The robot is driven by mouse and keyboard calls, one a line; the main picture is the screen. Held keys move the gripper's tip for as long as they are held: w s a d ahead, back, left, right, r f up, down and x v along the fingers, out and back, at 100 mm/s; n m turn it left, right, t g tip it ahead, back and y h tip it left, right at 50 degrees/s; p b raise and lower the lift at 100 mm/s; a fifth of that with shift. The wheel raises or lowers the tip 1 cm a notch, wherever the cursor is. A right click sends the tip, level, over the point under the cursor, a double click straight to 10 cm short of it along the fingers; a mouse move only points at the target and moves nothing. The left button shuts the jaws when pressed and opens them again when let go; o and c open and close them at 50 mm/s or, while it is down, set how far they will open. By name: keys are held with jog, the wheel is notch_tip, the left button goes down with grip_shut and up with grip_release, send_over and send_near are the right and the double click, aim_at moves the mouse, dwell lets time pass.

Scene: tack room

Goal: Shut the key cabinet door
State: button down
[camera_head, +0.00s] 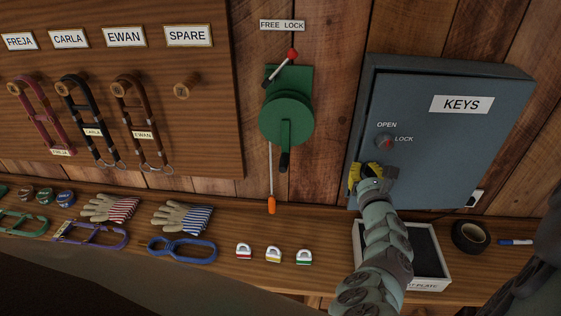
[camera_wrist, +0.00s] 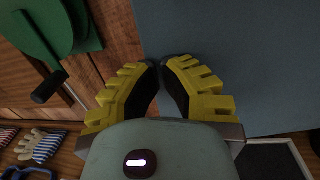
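The grey-blue key cabinet (camera_head: 520,72) hangs on the plank wall at right in the head view. Its door (camera_head: 440,165) carries a KEYS label (camera_head: 461,104) and a small knob (camera_head: 384,141) with a red mark, between the words OPEN and LOCK. The door looks flush or nearly flush with the box; I cannot tell whether a small gap is left. My gripper (camera_head: 366,174) is at the door's lower left, below the knob. In the wrist view its yellow-padded fingers (camera_wrist: 160,64) meet at the tips with nothing between them, in front of the grey door (camera_wrist: 235,65). I cannot tell whether they touch it.
A green lever device (camera_head: 288,118) is on the wall left of the cabinet, with an orange-tipped rod hanging below. My forearm passes over the tray's left part.

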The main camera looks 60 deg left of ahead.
jog(key=w+a+b, duration=0.1)
jog(key=b, duration=0.1)
jog(key=w+a+m+t+h+b, duration=0.1)
jog(key=a+b, duration=0.1)
jog(key=shift+w+f+t, duration=0.2)
jog(key=shift+w+t, duration=0.05)
jog(key=shift+t, duration=0.05)
jog(key=shift+h, duration=0.4)
